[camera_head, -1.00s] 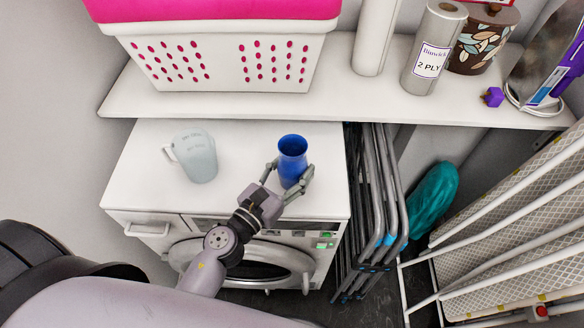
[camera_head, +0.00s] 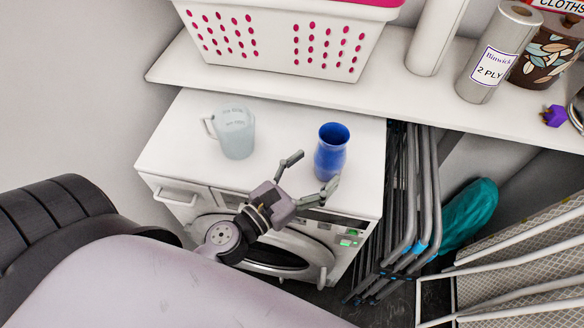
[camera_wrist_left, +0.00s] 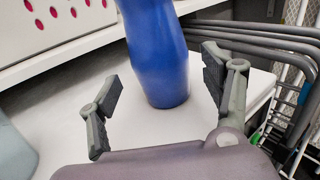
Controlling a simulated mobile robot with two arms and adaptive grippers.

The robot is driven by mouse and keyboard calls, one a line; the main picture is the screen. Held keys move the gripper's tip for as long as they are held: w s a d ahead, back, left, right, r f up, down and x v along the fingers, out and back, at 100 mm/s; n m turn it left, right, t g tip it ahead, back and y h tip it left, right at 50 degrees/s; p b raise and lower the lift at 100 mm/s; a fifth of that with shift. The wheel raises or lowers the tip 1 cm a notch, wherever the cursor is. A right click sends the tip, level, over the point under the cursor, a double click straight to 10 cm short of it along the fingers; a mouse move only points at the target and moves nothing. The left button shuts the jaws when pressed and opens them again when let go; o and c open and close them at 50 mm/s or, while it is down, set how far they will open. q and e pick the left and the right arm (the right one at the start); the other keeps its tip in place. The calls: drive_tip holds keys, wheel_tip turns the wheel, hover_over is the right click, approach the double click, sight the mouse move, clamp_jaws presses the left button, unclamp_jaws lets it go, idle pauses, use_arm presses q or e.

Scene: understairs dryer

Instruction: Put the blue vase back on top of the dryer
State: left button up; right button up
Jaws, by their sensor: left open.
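The blue vase (camera_head: 331,151) stands upright on the white top of the dryer (camera_head: 187,124), near its right side. It also shows in the left wrist view (camera_wrist_left: 157,55), with its base on the dryer top and its upper part cut off by the frame. My left gripper (camera_head: 310,172) is open at the front of the vase. Its fingers are spread apart with a gap to the vase on both sides. The right gripper is in neither view.
A translucent measuring jug (camera_head: 236,133) stands left of the vase on the dryer. A white shelf (camera_head: 290,92) above holds a pink-and-white basket (camera_head: 290,40) and a paper roll (camera_head: 497,55). Folded grey chairs (camera_head: 409,205) stand right of the dryer.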

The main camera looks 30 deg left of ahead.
use_arm(q)
drive_tip(key=b+v, duration=0.1)
drive_tip(key=v, duration=0.1)
drive_tip(key=b+v, duration=0.2)
drive_tip(key=v, duration=0.1)
drive_tip(key=shift+s+a+f, duration=0.1)
drive_tip(key=shift+s+f, duration=0.15)
drive_tip(key=shift+s+a+r+b, duration=0.1)
drive_tip(key=shift+s+r+b, duration=0.1)
drive_tip(key=shift+s, duration=0.15)
drive_tip(key=shift+s+a+r+b, duration=0.1)
drive_tip(key=shift+s+b, duration=0.05)
drive_tip(key=shift+s, duration=0.15)
drive_tip(key=shift+f, duration=0.1)
